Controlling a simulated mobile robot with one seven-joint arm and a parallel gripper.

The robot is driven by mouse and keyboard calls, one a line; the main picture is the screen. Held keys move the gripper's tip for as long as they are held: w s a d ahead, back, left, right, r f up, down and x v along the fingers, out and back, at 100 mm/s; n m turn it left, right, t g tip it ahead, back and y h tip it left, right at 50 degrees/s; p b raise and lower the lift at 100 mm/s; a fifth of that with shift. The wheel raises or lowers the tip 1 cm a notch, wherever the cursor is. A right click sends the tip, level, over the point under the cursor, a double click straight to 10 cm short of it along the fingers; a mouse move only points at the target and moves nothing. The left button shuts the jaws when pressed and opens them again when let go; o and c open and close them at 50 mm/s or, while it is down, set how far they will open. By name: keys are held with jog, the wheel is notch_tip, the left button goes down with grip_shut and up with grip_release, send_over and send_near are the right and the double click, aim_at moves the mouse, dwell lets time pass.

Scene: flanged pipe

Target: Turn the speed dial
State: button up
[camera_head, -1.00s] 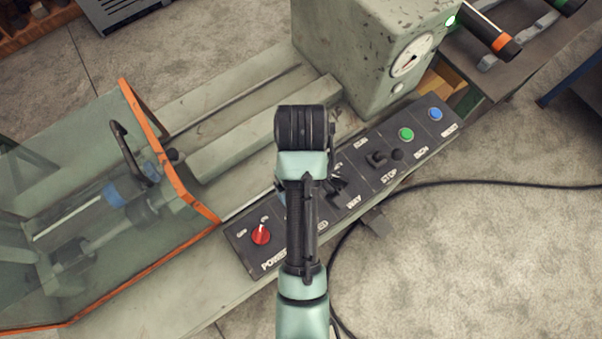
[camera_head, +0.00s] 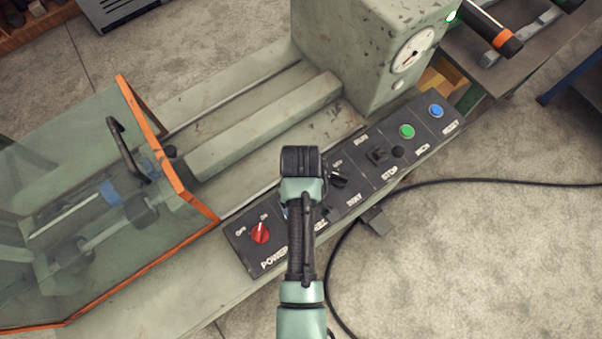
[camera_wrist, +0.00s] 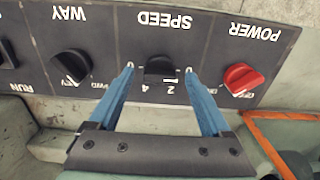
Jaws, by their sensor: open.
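The speed dial is a black knob (camera_wrist: 159,68) under the upside-down label SPEED in the wrist view, with the marks 2 and 4 by it. My gripper (camera_wrist: 159,72) is open, with one blue finger on each side of the dial. In the head view my arm covers the speed dial, and my gripper's fingers are hidden there.
The red POWER knob (camera_wrist: 242,79) and black WAY knob (camera_wrist: 70,66) flank the dial on the control panel (camera_head: 340,190). Green (camera_head: 407,131) and blue (camera_head: 436,111) buttons sit farther right. An orange-edged clear guard (camera_head: 158,135) stands at left.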

grip_shut()
jog(key=shift+r+m+p, duration=0.1)
jog(key=shift+m+p, duration=0.3)
jog(key=shift+r+m+p, duration=0.1)
jog(key=shift+m+p, duration=0.6)
jog(key=shift+m, duration=0.3)
jog(key=m+p, duration=0.1)
jog(key=m, duration=0.1)
jog(key=shift+m, duration=0.4)
jog(key=m+p, duration=0.2)
jog(key=m, duration=0.4)
jog(key=shift+p, duration=0.3)
grip_release()
